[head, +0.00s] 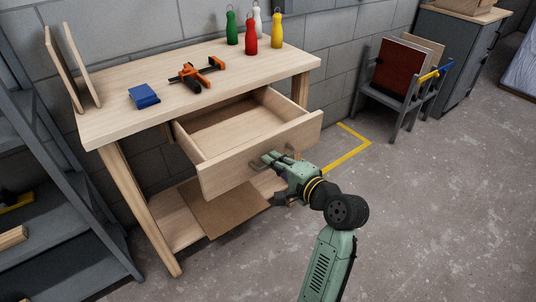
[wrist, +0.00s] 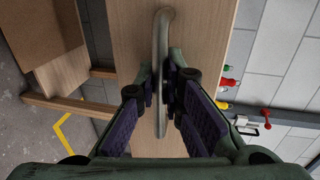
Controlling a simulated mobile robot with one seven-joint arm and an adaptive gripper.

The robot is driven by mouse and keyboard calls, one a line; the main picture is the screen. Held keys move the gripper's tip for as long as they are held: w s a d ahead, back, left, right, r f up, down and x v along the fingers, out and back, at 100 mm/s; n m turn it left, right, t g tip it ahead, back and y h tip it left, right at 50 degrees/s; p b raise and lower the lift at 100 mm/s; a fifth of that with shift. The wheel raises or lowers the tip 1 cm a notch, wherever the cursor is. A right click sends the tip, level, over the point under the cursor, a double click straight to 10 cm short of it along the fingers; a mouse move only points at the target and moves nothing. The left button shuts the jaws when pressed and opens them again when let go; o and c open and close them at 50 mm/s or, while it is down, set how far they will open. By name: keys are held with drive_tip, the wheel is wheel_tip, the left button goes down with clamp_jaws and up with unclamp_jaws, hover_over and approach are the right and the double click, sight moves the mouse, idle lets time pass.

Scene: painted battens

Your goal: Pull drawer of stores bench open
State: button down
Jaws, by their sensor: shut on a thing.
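The stores bench (head: 120,95) is a pale wooden table with a lower shelf, against a block wall. Its drawer (head: 262,152) stands well out from under the top, and its inside looks empty. My gripper (head: 270,160) is at the drawer's front, shut on the drawer handle (wrist: 162,60). In the wrist view the handle is a grey metal bar running between the two purple-padded fingers (wrist: 162,92), across the wooden drawer front (wrist: 205,25). In the head view the gripper hides part of the handle.
On the bench top are a blue box (head: 144,96), an orange and black clamp (head: 197,74) and several coloured bottle shapes (head: 251,35). A grey shelf unit (head: 60,240) stands at left, a rack with boards (head: 400,75) at right. The floor (head: 430,210) at right is clear.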

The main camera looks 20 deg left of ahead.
idle(0.3)
drive_tip(key=c, duration=2)
unclamp_jaws()
drive_tip(key=shift+o, duration=0.2)
drive_tip(key=shift+s+d, duration=0.1)
drive_tip(key=shift+d, duration=0.05)
drive_tip(key=v, duration=1.2)
